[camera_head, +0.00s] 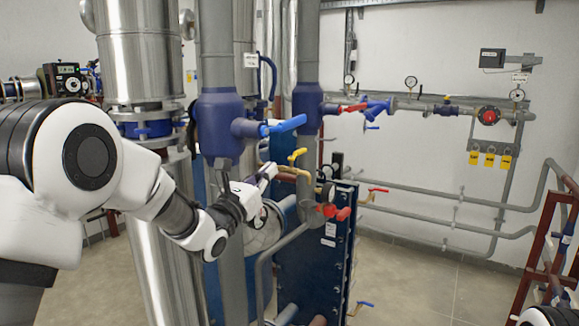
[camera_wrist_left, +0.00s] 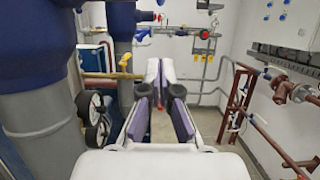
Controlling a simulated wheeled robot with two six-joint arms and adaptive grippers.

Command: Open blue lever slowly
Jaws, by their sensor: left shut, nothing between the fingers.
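A blue lever (camera_head: 285,125) sticks out to the right from a dark blue valve body (camera_head: 222,120) on a thick grey vertical pipe. My left gripper (camera_head: 270,172) is below the lever and apart from it, in front of the plate exchanger. It is shut and empty. In the left wrist view its fingers (camera_wrist_left: 160,70) point away from the camera with nothing held. I cannot clearly pick out the blue lever in that view. My right gripper is not in view.
A yellow lever (camera_head: 298,155) is close to my left gripper. The dark blue plate exchanger (camera_head: 325,255) stands below. A red lever (camera_head: 354,107) is on the neighbouring pipe. A brown pipe frame (camera_head: 545,240) stands at the right. The floor between is clear.

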